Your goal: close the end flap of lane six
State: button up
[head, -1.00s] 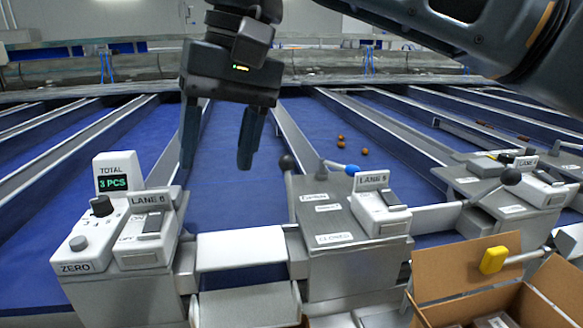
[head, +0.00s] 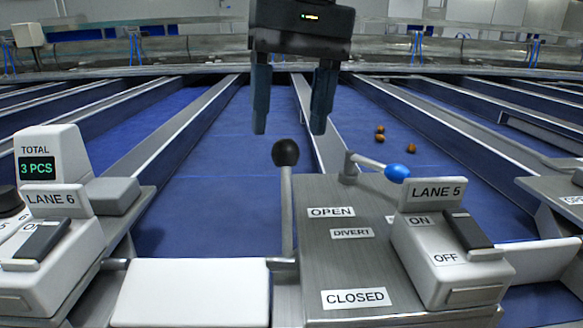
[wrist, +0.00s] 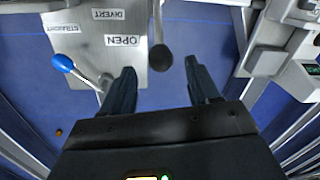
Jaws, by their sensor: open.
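The lane six end flap (head: 190,292) is a white panel between the LANE 6 switch box (head: 45,245) and the grey lane five plate (head: 375,268). A lever with a black ball knob (head: 286,152) stands upright at the flap's right end, beside that plate; its knob is level with or beyond the OPEN label. My gripper (head: 289,130) is open and empty, pointing down, its fingertips just above the knob in the head view. In the wrist view the black knob (wrist: 160,57) shows between the fingertips; whether the fingers reach around it I cannot tell.
A blue-knobbed lever (head: 397,173) sits to the right on the same plate, near the LANE 5 switch box (head: 452,255). A counter display (head: 38,168) reads 3 PCS at left. Blue lane six bed (head: 205,200) is bare.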

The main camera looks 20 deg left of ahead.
aim_at(284, 167)
jog(key=f, duration=0.7)
jog(key=shift+s+a+f, duration=0.1)
jog(key=shift+s+a, duration=0.2)
jog(key=shift+s, duration=0.05)
jog(key=shift+c, duration=0.3)
grip_shut()
